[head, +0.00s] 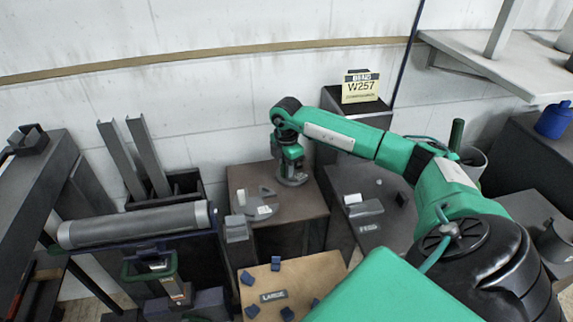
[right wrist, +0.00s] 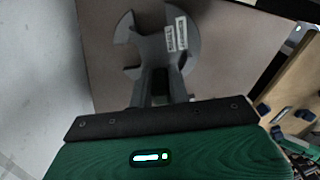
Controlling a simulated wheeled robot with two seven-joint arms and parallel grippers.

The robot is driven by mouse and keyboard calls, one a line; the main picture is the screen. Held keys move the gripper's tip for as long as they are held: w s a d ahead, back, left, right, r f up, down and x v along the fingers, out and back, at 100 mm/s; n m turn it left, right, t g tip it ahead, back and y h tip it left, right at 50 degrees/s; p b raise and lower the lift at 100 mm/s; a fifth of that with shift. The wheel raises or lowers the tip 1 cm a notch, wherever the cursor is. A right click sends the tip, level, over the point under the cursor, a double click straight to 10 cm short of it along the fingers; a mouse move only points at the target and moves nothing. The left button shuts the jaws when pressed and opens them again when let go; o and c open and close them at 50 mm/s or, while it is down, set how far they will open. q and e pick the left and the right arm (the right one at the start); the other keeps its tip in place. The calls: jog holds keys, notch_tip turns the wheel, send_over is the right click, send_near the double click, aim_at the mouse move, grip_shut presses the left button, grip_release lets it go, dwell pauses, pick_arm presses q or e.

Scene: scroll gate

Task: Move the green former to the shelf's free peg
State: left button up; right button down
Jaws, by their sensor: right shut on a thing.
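My right gripper (head: 291,176) reaches down over the brown table. In the right wrist view its dark fingers (right wrist: 160,88) are shut on a grey, notched, disc-like piece (right wrist: 150,45) with white labels (right wrist: 176,36); how far it is off the table I cannot tell. I cannot make out a green former for certain. A dark green cylinder (head: 456,134) stands behind my right arm, and a green-framed item (head: 150,266) is at lower left. A grey shelf (head: 500,62) is at upper right; I cannot tell which part is a free peg. My left gripper is not clearly seen.
The brown table (head: 308,208) carries flat grey pieces (head: 264,192). A dark side table (head: 372,228) holds small items. A light wooden board (head: 322,268) has several blue blocks. A long grey roller (head: 135,224) lies at left. A W257 sign (head: 360,88) stands on a cabinet.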

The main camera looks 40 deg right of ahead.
jog(key=c, duration=1.3)
grip_release()
jog(key=shift+o, duration=0.2)
jog(key=shift+f, duration=0.15)
pick_arm(q)
jog(key=shift+f, duration=0.1)
pick_arm(e)
notch_tip(320, 180, up, 3)
jog(key=shift+f, duration=0.15)
pick_arm(q)
jog(key=shift+w+d+r+b, duration=0.1)
jog(key=shift+d+r+b, duration=0.1)
jog(key=shift+r+b, duration=0.25)
pick_arm(e)
notch_tip(320, 180, up, 11)
